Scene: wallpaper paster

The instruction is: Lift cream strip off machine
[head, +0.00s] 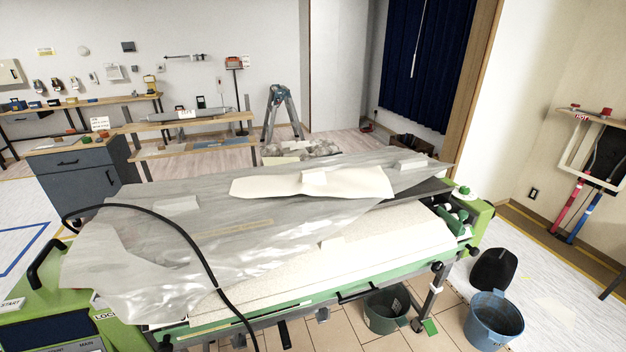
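The pasting machine (460,262), with green end housings and a green front rail, stands across the middle of the head view. A smooth cream strip (345,184) with uneven edges lies on a translucent grey sheet (190,225) draped over the machine. A small pale block or folded piece (315,178) sits on this strip. A longer, textured cream strip (385,243) lies along the front of the machine, its back edge partly covered by the sheet. Neither of my grippers shows.
A black hose (190,240) arches over the machine's left part. A green bucket (386,310), a blue bucket (493,318) and a black object (493,269) stand at the front right. A stepladder (281,112), workbenches and a grey cabinet (80,172) are behind.

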